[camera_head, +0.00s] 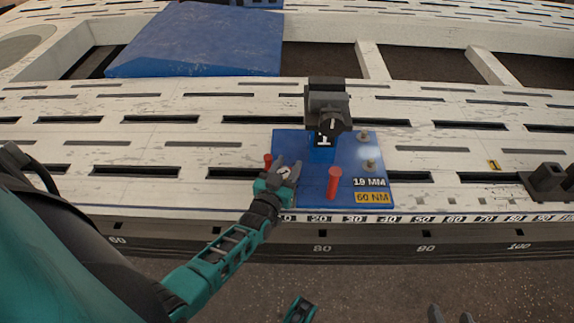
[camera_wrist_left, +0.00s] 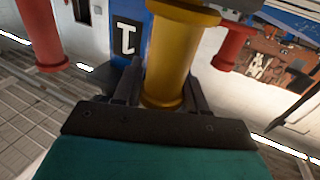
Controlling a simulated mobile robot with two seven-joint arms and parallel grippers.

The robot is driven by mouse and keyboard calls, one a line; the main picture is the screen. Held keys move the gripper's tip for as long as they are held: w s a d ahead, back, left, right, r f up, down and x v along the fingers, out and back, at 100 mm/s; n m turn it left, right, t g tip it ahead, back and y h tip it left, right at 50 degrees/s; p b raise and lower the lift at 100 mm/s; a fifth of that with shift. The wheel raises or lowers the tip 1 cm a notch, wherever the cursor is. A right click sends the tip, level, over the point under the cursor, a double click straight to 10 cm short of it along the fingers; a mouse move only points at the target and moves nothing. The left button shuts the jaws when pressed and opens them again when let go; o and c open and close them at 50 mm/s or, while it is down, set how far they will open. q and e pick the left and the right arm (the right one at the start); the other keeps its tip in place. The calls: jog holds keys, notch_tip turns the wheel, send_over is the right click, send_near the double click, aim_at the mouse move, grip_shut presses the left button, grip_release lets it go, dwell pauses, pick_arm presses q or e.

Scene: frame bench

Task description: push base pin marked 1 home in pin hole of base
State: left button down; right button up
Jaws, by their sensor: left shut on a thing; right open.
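The blue base (camera_head: 350,150) lies on the slotted white bench. On it stands a blue block (camera_head: 322,153) with a plate marked 1, which also shows in the left wrist view (camera_wrist_left: 124,40). My left gripper (camera_head: 287,165) is over the base's left part. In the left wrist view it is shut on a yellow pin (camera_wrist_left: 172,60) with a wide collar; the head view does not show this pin. I see no mark on the pin, and its pin hole is hidden. My right gripper (camera_head: 452,317) is open and empty at the bottom edge, off the bench.
A red pin (camera_head: 333,182) stands right of my left gripper, and another (camera_head: 268,160) is just left of it. A black clamp with a knob (camera_head: 328,105) stands behind the base. Two metal studs (camera_head: 370,165) are on its right side. A dark fixture (camera_head: 548,182) sits far right.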

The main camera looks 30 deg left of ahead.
jog(key=shift+f, duration=0.2)
pick_arm(q)
jog(key=c, duration=0.5)
grip_release()
jog(key=shift+f, duration=0.1)
jog(key=shift+c, duration=0.2)
jog(key=shift+f, duration=0.1)
jog(key=shift+s+d+p, duration=0.2)
jog(key=shift+s+p, duration=0.25)
jog(key=shift+s, duration=0.4)
jog(key=s+d+p, duration=0.2)
jog(key=s+p, duration=0.1)
jog(key=s, duration=0.8)
pick_arm(e)
notch_tip(320, 180, up, 4)
jog(key=shift+a+r, duration=0.1)
jog(key=shift+r, duration=0.05)
pick_arm(q)
jog(key=shift+w, duration=0.1)
